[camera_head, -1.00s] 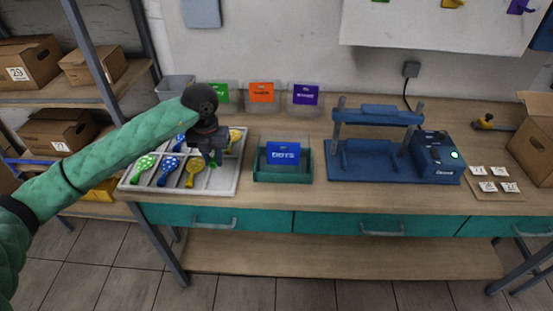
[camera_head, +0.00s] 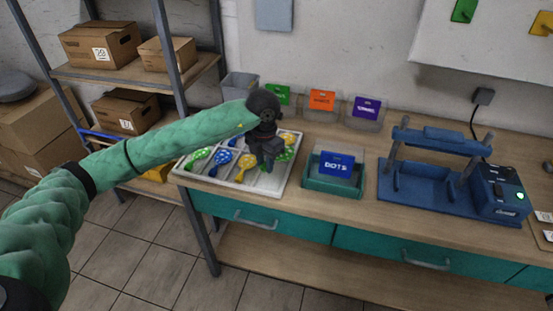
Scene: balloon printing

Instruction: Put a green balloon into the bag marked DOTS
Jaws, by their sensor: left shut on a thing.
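My left gripper (camera_head: 267,164) is over the right part of the white balloon tray (camera_head: 240,186). It is shut on a balloon mostly hidden by the jaws; green with light spots (camera_head: 288,154) shows right beside them. In the tray lie a green balloon (camera_head: 198,156), a blue balloon (camera_head: 220,159) and a yellow balloon (camera_head: 245,164). The blue-labelled bag marked DOTS (camera_head: 337,165) stands upright in a teal holder (camera_head: 333,187), to the right of the tray and apart from my gripper. My right gripper is out of view.
A grey bin (camera_head: 240,86) and bags with green (camera_head: 279,95), orange (camera_head: 322,100) and purple (camera_head: 367,107) labels stand behind. A blue press (camera_head: 430,180) stands to the right. Shelving with cardboard boxes (camera_head: 101,44) is at the left. Bare table lies between holder and press.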

